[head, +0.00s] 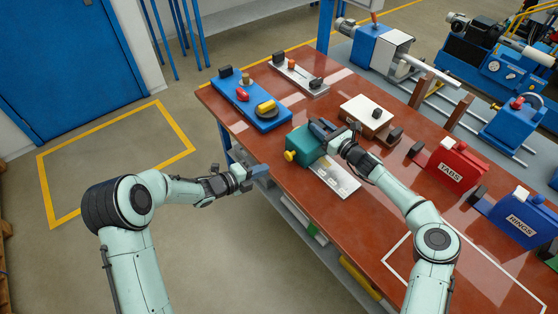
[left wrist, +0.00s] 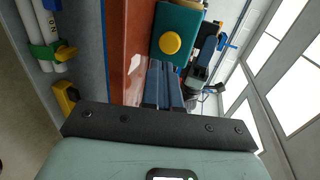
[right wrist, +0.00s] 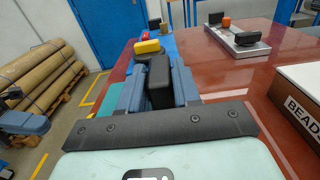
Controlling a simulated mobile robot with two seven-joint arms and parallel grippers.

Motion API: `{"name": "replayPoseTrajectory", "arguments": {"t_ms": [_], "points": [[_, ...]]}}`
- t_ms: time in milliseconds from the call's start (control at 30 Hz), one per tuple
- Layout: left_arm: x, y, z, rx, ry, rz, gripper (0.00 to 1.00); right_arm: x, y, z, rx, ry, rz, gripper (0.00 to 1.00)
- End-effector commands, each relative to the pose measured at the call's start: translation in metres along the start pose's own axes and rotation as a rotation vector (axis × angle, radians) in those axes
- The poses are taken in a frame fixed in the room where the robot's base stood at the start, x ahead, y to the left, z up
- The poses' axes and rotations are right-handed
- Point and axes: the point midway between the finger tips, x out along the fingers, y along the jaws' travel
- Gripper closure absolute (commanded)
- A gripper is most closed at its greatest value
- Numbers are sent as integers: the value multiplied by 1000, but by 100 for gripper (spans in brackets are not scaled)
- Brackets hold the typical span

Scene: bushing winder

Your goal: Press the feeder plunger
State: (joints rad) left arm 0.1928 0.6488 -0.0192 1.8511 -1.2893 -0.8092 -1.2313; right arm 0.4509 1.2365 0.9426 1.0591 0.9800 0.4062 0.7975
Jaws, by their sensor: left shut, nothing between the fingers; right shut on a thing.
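The teal feeder box (head: 306,145) stands at the near edge of the red-brown table. Its round yellow plunger (head: 289,156) faces left toward my left arm; the plunger also shows in the left wrist view (left wrist: 171,43). My left gripper (head: 260,170) is shut and empty, its blue fingertips (left wrist: 163,68) pointing at the plunger with a gap left between them in the head view. My right gripper (head: 322,129) is shut on a black block (right wrist: 159,80) at the feeder's top, where its fingers hide much of it. How the block joins the feeder is hidden.
A blue tray (head: 262,116) with red and yellow pieces lies behind the feeder. A white-topped box (head: 368,112) stands to the right. A pale plate (head: 338,180) lies in front of the feeder. Red TABS (head: 453,168) and blue RINGS (head: 520,216) bins stand further right.

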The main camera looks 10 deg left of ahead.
Motion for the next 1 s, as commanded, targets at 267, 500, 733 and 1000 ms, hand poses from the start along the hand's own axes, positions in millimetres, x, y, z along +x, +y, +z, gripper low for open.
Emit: {"name": "replayPoseTrajectory", "arguments": {"t_ms": [267,500,733,1000], "points": [[55,-5,0,0,1,-1,100,0,0,1,1,-2,1,100],[74,-12,0,0,-1,0,100,0,0,1,1,-2,1,100],[76,-12,0,-1,-1,0,100,0,0,1,1,-2,1,100],[86,-15,-1,2,2,-1,100,0,0,1,0,-2,1,100]]}}
